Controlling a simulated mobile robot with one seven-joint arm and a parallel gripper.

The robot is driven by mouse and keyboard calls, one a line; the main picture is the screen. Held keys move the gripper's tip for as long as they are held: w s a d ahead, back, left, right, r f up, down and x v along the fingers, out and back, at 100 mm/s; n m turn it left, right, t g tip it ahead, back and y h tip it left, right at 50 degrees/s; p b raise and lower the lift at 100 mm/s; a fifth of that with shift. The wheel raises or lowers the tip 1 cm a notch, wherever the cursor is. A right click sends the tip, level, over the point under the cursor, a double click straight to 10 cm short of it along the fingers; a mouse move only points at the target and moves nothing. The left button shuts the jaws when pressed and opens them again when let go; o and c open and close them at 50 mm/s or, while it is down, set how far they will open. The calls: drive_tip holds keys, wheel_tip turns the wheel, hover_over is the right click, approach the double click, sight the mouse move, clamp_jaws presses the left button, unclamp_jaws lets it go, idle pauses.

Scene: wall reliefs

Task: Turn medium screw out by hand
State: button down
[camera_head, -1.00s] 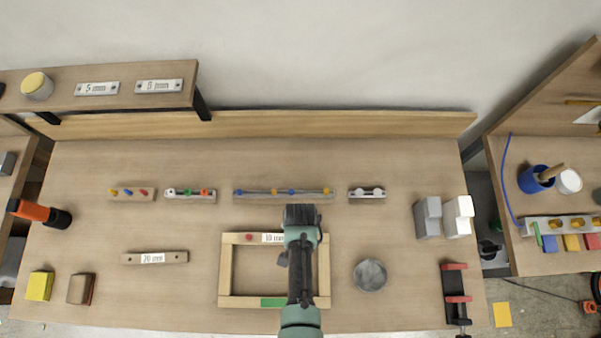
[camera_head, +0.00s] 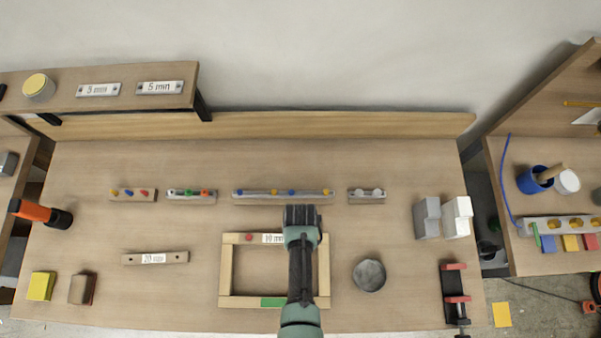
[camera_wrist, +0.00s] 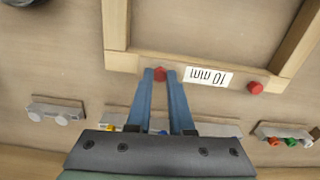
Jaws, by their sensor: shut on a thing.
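A wooden frame (camera_head: 225,270) with a 10 mm label (camera_head: 272,239) on its far rail lies near the middle of the bench. In the wrist view, a red screw head (camera_wrist: 160,74) sits on that rail beside the label, between the tips of my gripper (camera_wrist: 161,72). My gripper's two blue fingers are shut on this screw. A second red screw (camera_wrist: 256,87) stands on the same rail at the other side of the label; it also shows in the head view (camera_head: 249,237). My arm hides the held screw and the fingertips in the head view.
Strips with small coloured screws, such as the long one (camera_head: 283,193), lie behind the frame. A round grey bowl (camera_head: 369,275) stands right of it. A 20 mm bar (camera_head: 155,258) lies left. A red-and-black clamp (camera_head: 455,296) is at the right edge. Bench between is clear.

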idle(0.3)
drive_tip(key=n, duration=0.5)
drive_tip(key=n, duration=0.5)
drive_tip(key=shift+p, duration=0.3)
drive_tip(key=c, duration=1)
unclamp_jaws()
drive_tip(key=shift+c, duration=0.2)
